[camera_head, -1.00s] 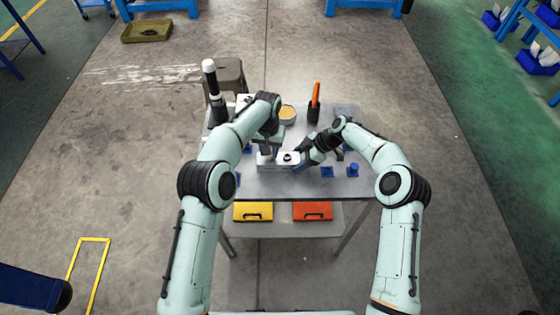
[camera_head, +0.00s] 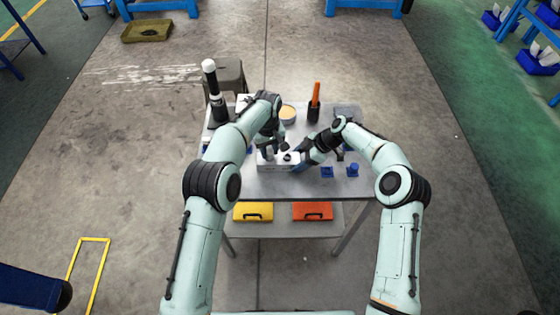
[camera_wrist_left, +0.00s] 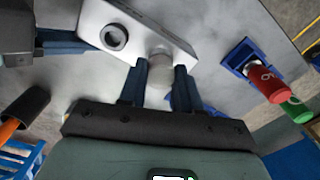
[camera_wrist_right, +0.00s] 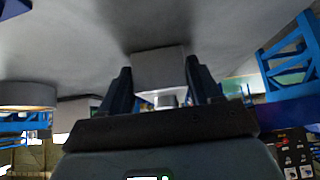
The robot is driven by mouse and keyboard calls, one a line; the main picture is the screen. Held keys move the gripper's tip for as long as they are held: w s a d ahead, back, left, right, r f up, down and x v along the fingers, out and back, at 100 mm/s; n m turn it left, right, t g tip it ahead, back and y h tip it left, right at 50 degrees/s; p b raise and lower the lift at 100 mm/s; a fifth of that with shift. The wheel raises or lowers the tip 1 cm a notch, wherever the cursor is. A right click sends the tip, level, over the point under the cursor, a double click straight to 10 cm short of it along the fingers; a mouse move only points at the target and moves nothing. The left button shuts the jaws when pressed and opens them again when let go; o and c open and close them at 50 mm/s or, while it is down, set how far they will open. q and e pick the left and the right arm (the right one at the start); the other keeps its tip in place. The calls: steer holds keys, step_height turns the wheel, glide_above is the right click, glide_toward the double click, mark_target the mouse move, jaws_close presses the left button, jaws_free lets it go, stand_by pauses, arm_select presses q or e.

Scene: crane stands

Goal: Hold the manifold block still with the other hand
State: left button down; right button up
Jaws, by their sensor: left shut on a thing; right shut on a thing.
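The manifold block (camera_head: 280,165) is a pale metal block lying on the table, with a dark round hole on its face in the left wrist view (camera_wrist_left: 150,36). My right gripper (camera_head: 303,160) is shut on its right end; the right wrist view shows the block (camera_wrist_right: 160,66) between the fingers. My left gripper (camera_head: 268,150) is over the block's left part. Its fingers are shut on a short pale cylindrical fitting (camera_wrist_left: 160,66) standing at the block. Whether the fitting is seated in a hole cannot be told.
Blue holders (camera_head: 327,171) stand right of the block. In the left wrist view, a red cylinder (camera_wrist_left: 268,84) and a green one (camera_wrist_left: 294,108) are nearby. A round tin (camera_head: 287,113) and an orange-handled tool (camera_head: 316,95) are behind. The table front (camera_head: 290,190) is clear.

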arm_select(q)
steer(key=shift+r, duration=0.2)
steer(key=n, duration=0.5)
steer(key=shift+w, duration=0.1)
steer(key=n, duration=0.5)
steer(key=shift+n, duration=0.3)
steer(key=n, duration=0.4)
steer(key=shift+n, duration=0.4)
